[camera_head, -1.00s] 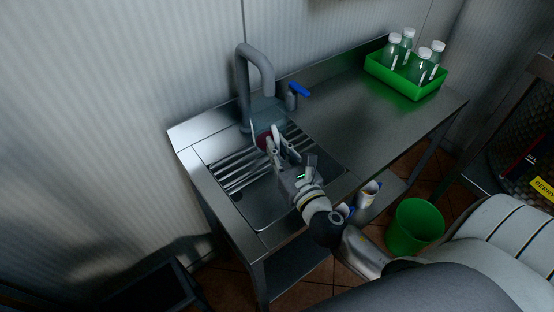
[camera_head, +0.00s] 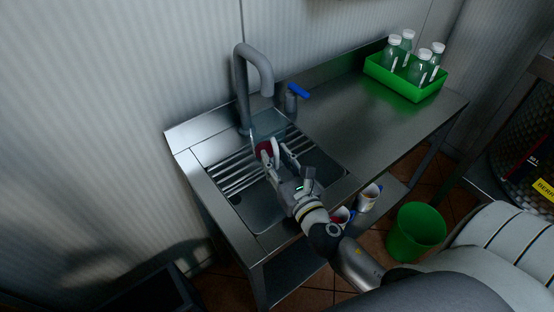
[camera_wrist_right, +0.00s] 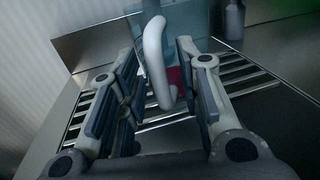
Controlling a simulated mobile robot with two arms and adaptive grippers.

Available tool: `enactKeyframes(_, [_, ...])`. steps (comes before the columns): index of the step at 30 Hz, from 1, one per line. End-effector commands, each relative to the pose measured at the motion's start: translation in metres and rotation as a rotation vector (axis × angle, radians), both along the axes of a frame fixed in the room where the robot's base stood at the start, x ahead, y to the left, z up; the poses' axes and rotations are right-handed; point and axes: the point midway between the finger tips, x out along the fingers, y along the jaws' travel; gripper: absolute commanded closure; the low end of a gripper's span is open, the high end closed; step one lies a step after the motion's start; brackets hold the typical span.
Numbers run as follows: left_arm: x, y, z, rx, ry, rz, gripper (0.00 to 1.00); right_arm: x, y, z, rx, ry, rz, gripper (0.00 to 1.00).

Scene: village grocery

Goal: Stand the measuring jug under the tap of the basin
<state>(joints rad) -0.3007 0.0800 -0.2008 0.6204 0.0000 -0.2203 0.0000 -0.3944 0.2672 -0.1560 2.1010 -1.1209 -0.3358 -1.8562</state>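The measuring jug (camera_head: 268,124) is clear bluish with a pale handle and some red low on it. It appears upright at the slatted rack (camera_head: 228,170) of the basin (camera_head: 262,212), below the mouth of the grey tap (camera_head: 266,88) in the head view. I cannot tell whether its base rests fully on the slats. My right gripper (camera_head: 278,154) is at the handle side of the jug. In the right wrist view its fingers (camera_wrist_right: 158,85) are apart, with the jug's handle (camera_wrist_right: 154,62) between them and gaps showing. My left gripper is out of view.
A blue-levered valve (camera_head: 291,98) stands right of the tap. A green crate (camera_head: 402,86) of bottles sits at the counter's far right. The steel counter (camera_head: 350,115) between is clear. Cups (camera_head: 369,196) are on the lower shelf, beside a green bin (camera_head: 416,228).

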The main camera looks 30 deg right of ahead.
Motion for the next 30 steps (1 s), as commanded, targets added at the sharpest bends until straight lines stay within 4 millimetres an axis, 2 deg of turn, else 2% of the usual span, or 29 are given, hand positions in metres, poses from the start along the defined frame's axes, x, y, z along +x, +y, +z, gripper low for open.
enactKeyframes(5, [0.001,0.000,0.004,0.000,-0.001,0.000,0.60,0.000,0.000,0.004,0.000,0.000,0.000,0.68])
enactKeyframes(8, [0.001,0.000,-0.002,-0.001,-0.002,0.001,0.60,-0.010,0.001,0.000,0.000,0.002,0.000,0.68])
enactKeyframes(21, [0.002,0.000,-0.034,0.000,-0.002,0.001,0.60,-0.086,0.005,-0.003,0.002,0.002,-0.001,0.68])
enactKeyframes(30, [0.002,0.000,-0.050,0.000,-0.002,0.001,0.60,-0.116,0.006,0.001,0.001,0.000,-0.001,0.68])
